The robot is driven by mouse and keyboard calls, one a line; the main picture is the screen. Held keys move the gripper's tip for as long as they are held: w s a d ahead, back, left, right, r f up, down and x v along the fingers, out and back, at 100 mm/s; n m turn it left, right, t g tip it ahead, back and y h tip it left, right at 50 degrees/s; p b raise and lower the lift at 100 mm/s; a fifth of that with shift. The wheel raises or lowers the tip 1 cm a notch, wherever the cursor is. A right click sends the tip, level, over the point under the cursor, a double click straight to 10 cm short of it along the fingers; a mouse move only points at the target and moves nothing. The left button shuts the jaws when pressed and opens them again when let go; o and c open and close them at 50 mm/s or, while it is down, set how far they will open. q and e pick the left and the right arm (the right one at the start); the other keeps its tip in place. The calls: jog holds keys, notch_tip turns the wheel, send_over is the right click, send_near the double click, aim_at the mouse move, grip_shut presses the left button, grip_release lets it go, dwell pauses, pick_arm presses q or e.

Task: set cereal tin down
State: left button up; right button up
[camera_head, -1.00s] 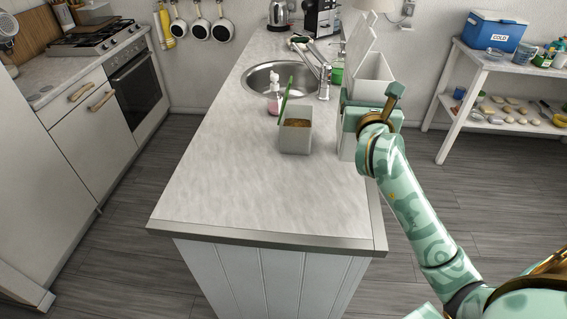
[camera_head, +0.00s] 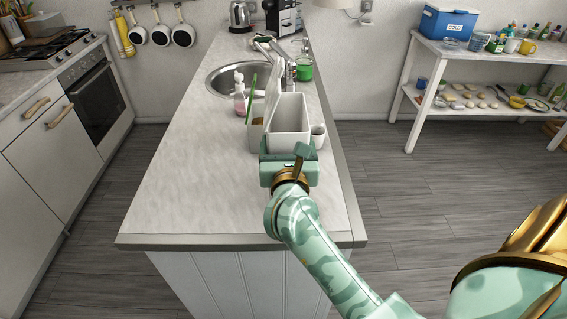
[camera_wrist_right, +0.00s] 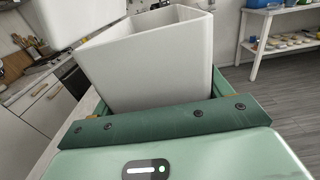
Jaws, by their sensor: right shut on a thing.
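The cereal tin (camera_head: 289,140) is a white open-topped box with its lid (camera_head: 272,92) raised at the left. My right gripper (camera_head: 288,162) is shut on its near end and holds it upright over the right part of the counter. The right wrist view shows the tin (camera_wrist_right: 155,65) between the green fingers, with its empty-looking mouth turned up. The tin's base is hidden behind the gripper, so I cannot tell if it touches the counter. My left gripper is not in view.
The counter (camera_head: 180,200) is clear at the front and left. A small white container (camera_head: 256,134) with a green stick stands close left of the tin, partly hidden. A white cup (camera_head: 318,136) is close on its right. A soap bottle (camera_head: 239,95) and sink (camera_head: 222,78) lie behind.

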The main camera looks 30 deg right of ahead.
jog(key=shift+s+a+f, duration=0.1)
jog(key=shift+a+f, duration=0.25)
jog(key=shift+f, duration=0.05)
jog(key=shift+a+f+b, duration=0.15)
jog(key=shift+f+b, duration=0.45)
jog(key=shift+f, duration=1.05)
jog(key=o, duration=1.7)
jog(key=shift+f, duration=0.1)
jog(key=b+v, duration=0.1)
jog(key=v, duration=1.1)
